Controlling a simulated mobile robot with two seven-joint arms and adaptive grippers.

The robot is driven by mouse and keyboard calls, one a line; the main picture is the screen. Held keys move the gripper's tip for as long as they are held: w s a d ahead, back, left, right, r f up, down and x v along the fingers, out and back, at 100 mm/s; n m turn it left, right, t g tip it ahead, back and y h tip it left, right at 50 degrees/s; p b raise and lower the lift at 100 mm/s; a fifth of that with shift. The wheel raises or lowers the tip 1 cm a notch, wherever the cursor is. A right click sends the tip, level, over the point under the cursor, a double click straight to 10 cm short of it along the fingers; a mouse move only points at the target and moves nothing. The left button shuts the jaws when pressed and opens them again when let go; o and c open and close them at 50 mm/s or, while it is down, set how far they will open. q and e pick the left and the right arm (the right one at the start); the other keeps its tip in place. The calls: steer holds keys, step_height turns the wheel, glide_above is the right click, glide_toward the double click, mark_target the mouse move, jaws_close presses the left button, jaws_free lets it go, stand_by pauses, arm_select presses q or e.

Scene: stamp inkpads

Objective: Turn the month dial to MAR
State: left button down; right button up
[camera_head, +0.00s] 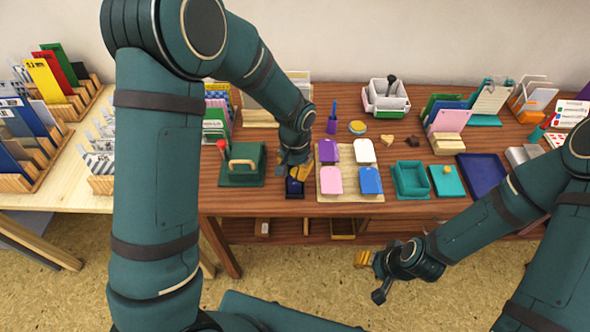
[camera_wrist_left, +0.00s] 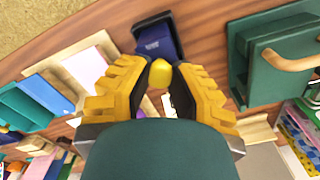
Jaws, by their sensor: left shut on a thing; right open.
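A small dark blue device (camera_head: 294,188) stands near the table's front edge, partly hidden by my left gripper (camera_head: 304,172). In the left wrist view the device (camera_wrist_left: 157,42) lies just beyond the fingertips. A rounded yellow knob (camera_wrist_left: 159,75) sits between the ridged yellow fingers of my left gripper (camera_wrist_left: 160,78), which is shut on it. No month lettering can be read in either view. My right gripper (camera_head: 368,262) is open and empty, low in front of the table.
A green box with a wooden handle (camera_head: 242,165) stands just left of the device. A beige mat (camera_head: 350,152) with purple, white, pink and blue pads lies to its right. Teal trays (camera_head: 410,180) and a navy tray (camera_head: 484,175) are further right. Card racks line the back.

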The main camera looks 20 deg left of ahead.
mark_target(295, 171)
arm_select(q)
steer(key=shift+f+n, duration=0.1)
steer(key=shift+n, duration=1.2)
steer(key=shift+s, duration=0.1)
steer(key=c, duration=0.7)
jaws_free()
steer(key=shift+c, duration=0.2)
step_height(295, 171, up, 12)
